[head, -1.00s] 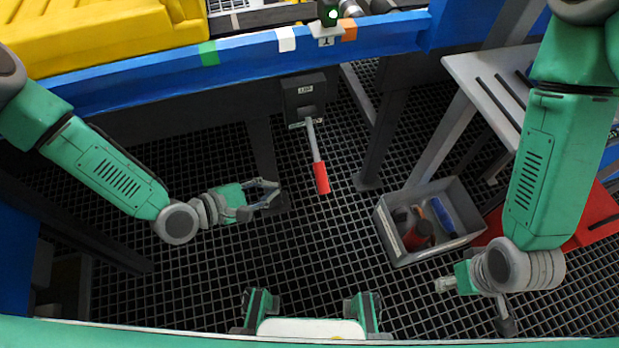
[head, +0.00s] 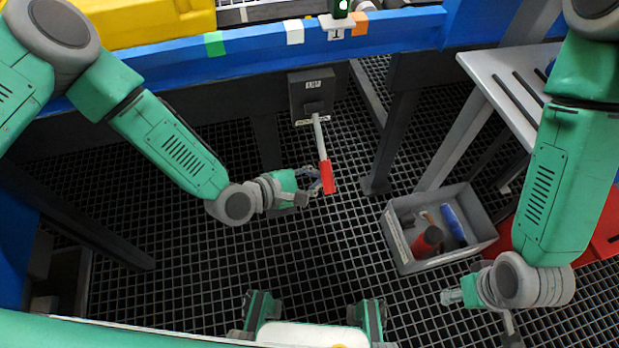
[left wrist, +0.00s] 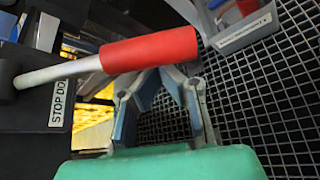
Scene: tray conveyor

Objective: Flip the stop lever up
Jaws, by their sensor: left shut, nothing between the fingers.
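The stop lever is a grey rod with a red grip (head: 327,177), hanging down from a dark box (head: 312,88) under the blue beam. In the left wrist view, the red grip (left wrist: 150,50) crosses just in front of my finger ends and partly hides them. A label beginning "STOP DO" (left wrist: 62,97) is by the rod's base. My left gripper (head: 320,181) is shut and empty, close beside the red grip at its left; I cannot tell whether they touch. My right gripper (head: 448,297) is at the lower right, away from the lever; its jaw state is unclear.
A grey bin (head: 397,241) with a red item and a blue item stands to the right of the lever. The blue beam (head: 250,42) runs above the box. A slotted grey panel (head: 490,75) is at the right. The mesh floor below the lever is clear.

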